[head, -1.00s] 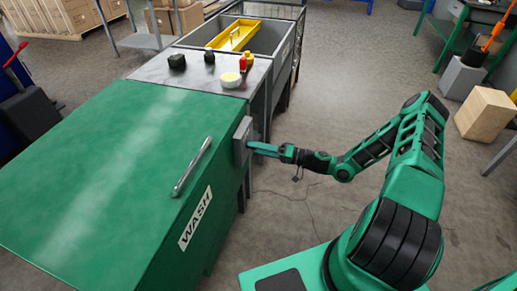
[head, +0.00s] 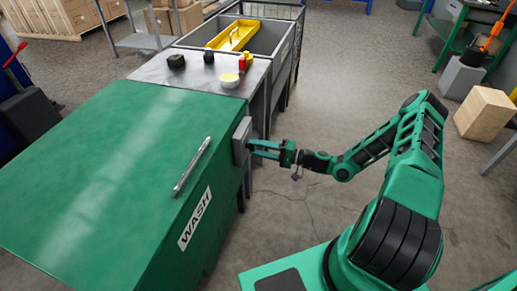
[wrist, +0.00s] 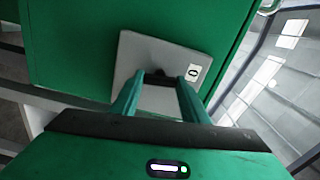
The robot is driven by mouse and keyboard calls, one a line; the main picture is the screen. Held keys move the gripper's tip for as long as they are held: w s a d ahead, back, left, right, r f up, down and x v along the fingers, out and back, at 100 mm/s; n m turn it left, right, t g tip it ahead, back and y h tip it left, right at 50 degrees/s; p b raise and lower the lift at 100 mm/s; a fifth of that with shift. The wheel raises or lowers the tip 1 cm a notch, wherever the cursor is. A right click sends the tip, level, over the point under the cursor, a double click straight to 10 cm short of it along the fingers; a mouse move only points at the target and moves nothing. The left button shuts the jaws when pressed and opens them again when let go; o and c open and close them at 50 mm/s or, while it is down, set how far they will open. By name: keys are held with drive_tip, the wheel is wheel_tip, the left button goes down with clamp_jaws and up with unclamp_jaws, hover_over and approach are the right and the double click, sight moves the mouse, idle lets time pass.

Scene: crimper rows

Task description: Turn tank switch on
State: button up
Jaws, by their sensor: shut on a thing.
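The green tank (head: 110,165) has a lid with a bar handle and a "WASH" label on its side. A grey switch box (head: 242,140) sits on its side near the far corner. In the wrist view the switch plate (wrist: 135,60) looks tilted, with a white label reading "0" (wrist: 193,72). My gripper (head: 252,149) reaches the box from the right. In the wrist view my gripper (wrist: 162,80) has its two fingers on either side of the dark switch knob (wrist: 158,71), shut on it. The knob is mostly hidden between the fingertips.
A steel counter (head: 150,72) behind the tank holds a black block (head: 176,61), a pale bowl (head: 229,80) and small bottles (head: 245,62). A yellow tray (head: 233,37) lies over a grey basin beyond. The floor right of the tank is clear.

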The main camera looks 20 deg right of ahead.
drive_tip(key=m, duration=0.4)
drive_tip(key=shift+f, duration=0.1)
drive_tip(key=shift+a+m, duration=0.1)
drive_tip(key=shift+m, duration=1.6)
drive_tip(key=shift+s, duration=0.1)
drive_tip(key=o, duration=1.1)
drive_tip(key=shift+f, duration=0.1)
drive_tip(key=shift+c, duration=0.2)
drive_tip(key=shift+s+d, duration=0.15)
drive_tip(key=shift+d, duration=0.35)
drive_tip(key=v, duration=0.9)
drive_tip(key=shift+s+d, duration=0.25)
drive_tip(key=shift+d, duration=0.05)
